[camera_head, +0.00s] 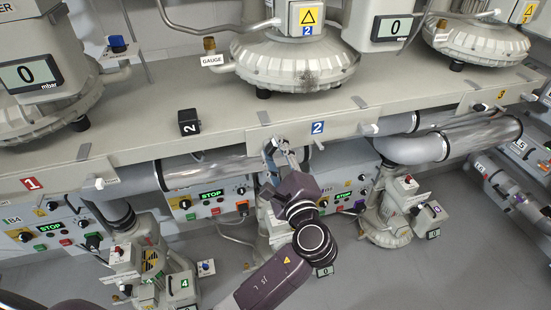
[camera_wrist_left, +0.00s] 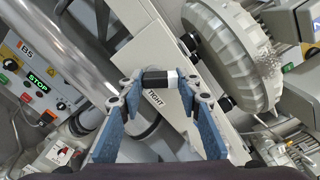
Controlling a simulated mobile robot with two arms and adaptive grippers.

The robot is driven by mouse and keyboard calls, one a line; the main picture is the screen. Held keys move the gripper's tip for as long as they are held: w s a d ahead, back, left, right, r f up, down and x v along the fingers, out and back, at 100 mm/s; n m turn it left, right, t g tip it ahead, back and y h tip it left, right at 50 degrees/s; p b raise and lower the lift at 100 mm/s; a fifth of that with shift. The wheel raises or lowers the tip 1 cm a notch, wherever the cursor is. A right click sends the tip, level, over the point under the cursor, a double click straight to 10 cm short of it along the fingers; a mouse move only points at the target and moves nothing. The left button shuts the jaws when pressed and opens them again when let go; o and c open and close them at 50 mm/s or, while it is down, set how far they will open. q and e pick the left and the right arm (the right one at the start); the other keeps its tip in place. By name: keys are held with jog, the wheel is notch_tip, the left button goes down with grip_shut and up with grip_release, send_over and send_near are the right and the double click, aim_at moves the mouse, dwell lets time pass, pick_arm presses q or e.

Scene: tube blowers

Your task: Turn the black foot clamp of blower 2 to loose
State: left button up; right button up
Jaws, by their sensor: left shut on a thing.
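Blower 2 (camera_head: 296,62) stands on the bench, marked with a blue 2 (camera_head: 307,30). My left gripper (camera_head: 277,150) is at the bench's front edge, left of the blue 2 plate (camera_head: 317,127). In the left wrist view the gripper (camera_wrist_left: 161,88) has its fingers on both sides of a short black-and-white clamp handle (camera_wrist_left: 160,78), shut on it. A label reading TIGHT (camera_wrist_left: 154,101) lies beside the handle. In the head view the gripper hides most of the clamp, and I cannot tell its turn angle. My right gripper is not in view.
A black box marked 2 (camera_head: 189,121) sits on the bench (camera_head: 235,105), left of blower 2. Metal pipes (camera_head: 210,165) run under its edge. Control panels with green STOP displays (camera_head: 212,195) stand behind. Pump units (camera_head: 390,215) stand on the floor.

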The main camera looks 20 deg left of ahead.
pick_arm(q)
jog(key=n+b, duration=0.2)
jog(key=n, duration=0.1)
jog(key=shift+s+a+f+b, duration=0.1)
jog(key=shift+f+b, duration=0.05)
jog(key=shift+b, duration=0.25)
jog(key=shift+n+b, duration=0.8)
jog(key=shift+n, duration=0.3)
jog(key=o, duration=1.2)
jog(key=shift+r, duration=0.2)
jog(key=shift+c, duration=0.2)
jog(key=shift+r, duration=0.1)
